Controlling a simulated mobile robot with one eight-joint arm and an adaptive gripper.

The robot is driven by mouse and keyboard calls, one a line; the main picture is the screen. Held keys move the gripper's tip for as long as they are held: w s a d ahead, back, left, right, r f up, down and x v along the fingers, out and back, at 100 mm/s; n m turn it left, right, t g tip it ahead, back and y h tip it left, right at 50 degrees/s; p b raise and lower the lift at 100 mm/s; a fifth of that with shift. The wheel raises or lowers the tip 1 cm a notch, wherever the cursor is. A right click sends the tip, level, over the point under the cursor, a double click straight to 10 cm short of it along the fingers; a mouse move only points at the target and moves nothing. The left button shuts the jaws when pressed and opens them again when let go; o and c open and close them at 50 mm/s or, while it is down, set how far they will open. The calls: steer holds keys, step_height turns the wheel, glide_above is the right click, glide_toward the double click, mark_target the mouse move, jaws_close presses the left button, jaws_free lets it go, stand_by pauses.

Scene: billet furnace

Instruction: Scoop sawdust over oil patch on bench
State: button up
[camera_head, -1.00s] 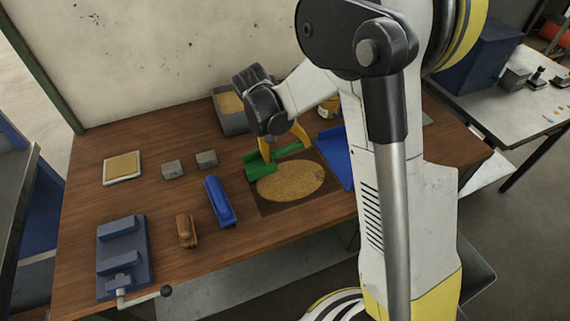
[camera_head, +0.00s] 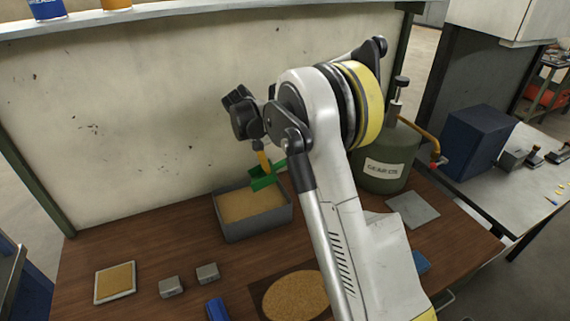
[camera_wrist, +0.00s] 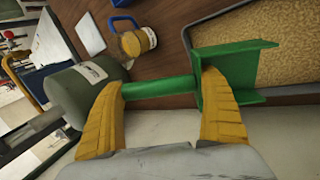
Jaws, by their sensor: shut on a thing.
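My gripper (camera_wrist: 162,110) is shut on the green scoop (camera_wrist: 228,65), with its yellow fingers around the handle. In the head view the scoop (camera_head: 264,180) hangs over the grey bin of sawdust (camera_head: 255,229), near its back edge. The bin (camera_wrist: 187,38) also shows at the upper right of the wrist view, still holding plenty of sawdust. The scoop's inside is hard to make out. On the bench lies a dark patch with an oval of tan sawdust (camera_head: 293,296) over it, partly hidden by my arm and cut by the frame's lower edge.
A green canister labelled gear oil (camera_head: 385,160) stands right of my arm. A flat grey plate (camera_head: 412,209) lies before it. A tan-topped pad (camera_head: 115,282) and two small grey blocks (camera_head: 171,287) sit on the left. A blue object (camera_head: 216,309) shows at the front.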

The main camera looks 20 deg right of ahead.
steer(key=shift+a+f+b, duration=0.2)
steer(key=shift+f+b, duration=1.05)
steer(key=shift+f, duration=0.9)
steer(key=shift+a+f+b, duration=0.2)
steer(key=shift+f+b, duration=1)
steer(key=shift+f, duration=0.9)
steer(key=shift+w+a+f, duration=0.1)
steer(key=shift+a+f, duration=0.35)
steer(key=shift+f, duration=0.2)
steer(key=shift+w+a+f, duration=0.1)
steer(key=shift+a+f, duration=0.35)
steer(key=shift+f, duration=0.15)
steer(key=shift+a+f+y+p, duration=0.3)
steer(key=shift+a+y, duration=0.1)
steer(key=shift+y, duration=0.5)
steer(key=shift+s+d+r+t+y+p, duration=0.15)
steer(key=shift+d+r+y+p, duration=0.3)
steer(key=shift+r+p, duration=0.8)
steer(key=shift+w+d+r+t+y+p, duration=0.1)
steer(key=shift+d+r+t+y+p, duration=0.35)
steer(key=shift+r, duration=1.45)
steer(key=shift+s+d+r+y+p, duration=0.1)
steer(key=shift+r+y+p, duration=0.8)
steer(key=shift+r, duration=0.7)
